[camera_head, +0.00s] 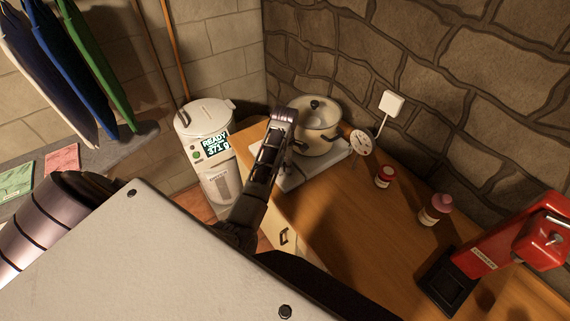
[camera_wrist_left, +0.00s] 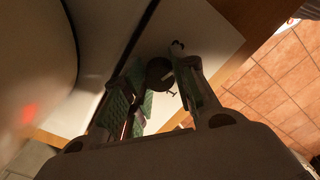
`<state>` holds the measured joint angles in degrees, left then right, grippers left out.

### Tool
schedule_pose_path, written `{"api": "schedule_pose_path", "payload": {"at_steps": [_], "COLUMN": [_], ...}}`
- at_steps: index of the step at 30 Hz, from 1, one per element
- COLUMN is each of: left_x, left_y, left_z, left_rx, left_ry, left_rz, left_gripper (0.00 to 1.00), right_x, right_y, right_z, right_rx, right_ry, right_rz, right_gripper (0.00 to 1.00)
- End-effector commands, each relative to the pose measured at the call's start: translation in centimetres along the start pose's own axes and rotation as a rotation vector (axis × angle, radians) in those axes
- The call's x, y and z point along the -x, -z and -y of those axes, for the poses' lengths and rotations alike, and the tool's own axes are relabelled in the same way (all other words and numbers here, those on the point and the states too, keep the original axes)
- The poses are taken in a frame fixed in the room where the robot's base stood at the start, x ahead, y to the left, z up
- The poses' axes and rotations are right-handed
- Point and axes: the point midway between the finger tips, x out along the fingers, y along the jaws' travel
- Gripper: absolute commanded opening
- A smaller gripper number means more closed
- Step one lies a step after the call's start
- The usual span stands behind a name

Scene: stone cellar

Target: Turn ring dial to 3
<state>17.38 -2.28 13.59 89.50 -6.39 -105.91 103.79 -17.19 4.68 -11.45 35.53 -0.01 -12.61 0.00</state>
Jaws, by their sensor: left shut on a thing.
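A white hot plate (camera_head: 303,172) stands on the wooden counter, with a cream pot on it. In the left wrist view a dark round dial (camera_wrist_left: 159,73) is on the hot plate's pale face (camera_wrist_left: 205,42), with a small pale pointer-like piece beside it. My left gripper (camera_head: 284,163) reaches over the hot plate's near side. In the wrist view its green-padded fingers (camera_wrist_left: 158,88) stand on both sides of the dial, and it is shut on it. The dial's numbers and setting cannot be read. In the head view the arm hides the dial. My right gripper is not in view.
The cream pot (camera_head: 318,130) has a glass lid. A round white gauge (camera_head: 361,143), a red jar (camera_head: 384,177), a pink-capped bottle (camera_head: 433,209) and a red machine (camera_head: 508,245) stand to the right. A white canister (camera_head: 205,150) reads READY. Stone walls close the back.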

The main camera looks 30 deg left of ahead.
Motion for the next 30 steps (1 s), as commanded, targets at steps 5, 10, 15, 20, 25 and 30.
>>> {"api": "schedule_pose_path", "payload": {"at_steps": [5,10,15,20,25,30], "left_x": [0.12,0.10,0.10,0.10,0.10,0.10], "left_y": [-0.11,-0.10,-0.03,-0.01,0.01,0.01], "left_z": [-0.07,-0.05,-0.06,-0.07,-0.08,-0.08], "left_rx": [0.143,0.240,0.296,0.314,0.316,0.316], "left_ry": [-0.002,-0.002,-0.002,-0.002,-0.003,-0.003], "left_rz": [0.003,0.003,0.001,0.000,0.000,0.001], "left_gripper": [0.04,0.04,0.04,0.04,0.04,0.29], "right_x": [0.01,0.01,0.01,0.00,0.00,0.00], "right_y": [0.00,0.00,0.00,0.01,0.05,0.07], "right_z": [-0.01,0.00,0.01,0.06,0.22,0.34], "right_rx": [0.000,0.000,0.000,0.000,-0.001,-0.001], "right_ry": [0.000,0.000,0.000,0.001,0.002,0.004], "right_rz": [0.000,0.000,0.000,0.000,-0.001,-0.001], "right_gripper": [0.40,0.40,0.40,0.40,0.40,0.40]}}
